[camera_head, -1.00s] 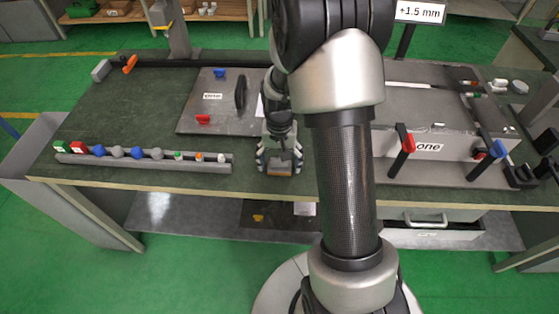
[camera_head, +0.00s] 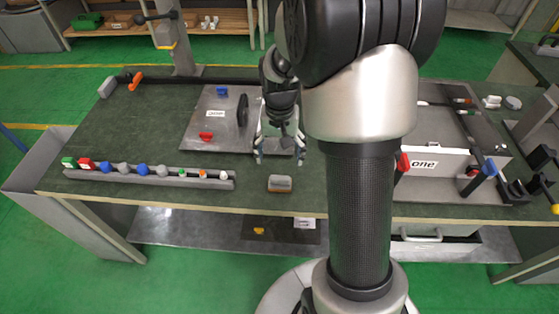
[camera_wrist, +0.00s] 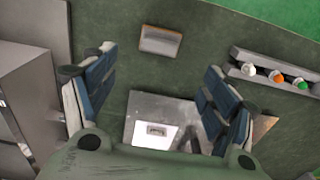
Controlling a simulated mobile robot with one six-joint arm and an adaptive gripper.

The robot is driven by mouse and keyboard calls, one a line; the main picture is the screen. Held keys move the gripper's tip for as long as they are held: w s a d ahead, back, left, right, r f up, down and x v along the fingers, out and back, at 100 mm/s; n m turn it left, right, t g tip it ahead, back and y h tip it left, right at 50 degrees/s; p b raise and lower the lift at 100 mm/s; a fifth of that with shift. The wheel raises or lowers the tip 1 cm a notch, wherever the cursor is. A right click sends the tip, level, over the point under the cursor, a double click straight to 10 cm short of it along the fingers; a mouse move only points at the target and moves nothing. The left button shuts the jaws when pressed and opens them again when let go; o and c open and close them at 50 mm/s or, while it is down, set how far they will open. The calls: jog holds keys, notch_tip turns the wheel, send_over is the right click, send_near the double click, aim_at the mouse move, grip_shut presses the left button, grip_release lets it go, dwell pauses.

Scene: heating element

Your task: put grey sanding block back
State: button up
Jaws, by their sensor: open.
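The grey sanding block (camera_head: 280,184), grey on top with a tan-brown lower edge, lies on the green worktop near its front edge. It also shows in the wrist view (camera_wrist: 160,41), beyond the fingertips and between their lines. My gripper (camera_head: 280,158) is open and empty, behind the block and apart from it. In the wrist view its two blue-padded fingers (camera_wrist: 155,90) are spread wide with nothing between them.
A grey rack (camera_head: 150,178) with several coloured knobs stands left of the block. A metal plate (camera_head: 205,130) with red and blue handles lies behind it. A grey box-like fixture (camera_head: 430,180) with clamps stands at the right. The left worktop is mostly clear.

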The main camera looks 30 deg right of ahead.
jog(key=s+a+r+n+t, duration=0.2)
jog(key=s+a+r, duration=0.35)
jog(key=r, duration=0.25)
jog(key=s+a+r+n+t, duration=0.1)
jog(key=s+a+r+n, duration=0.25)
jog(key=s+r, duration=0.4)
jog(key=s+a+r+n+t, duration=0.1)
jog(key=s+a, duration=0.2)
jog(key=s, duration=0.3)
jog(key=shift+s+a+r+t, duration=0.15)
jog(key=shift+s+a+t, duration=0.05)
jog(key=shift+s+t, duration=0.15)
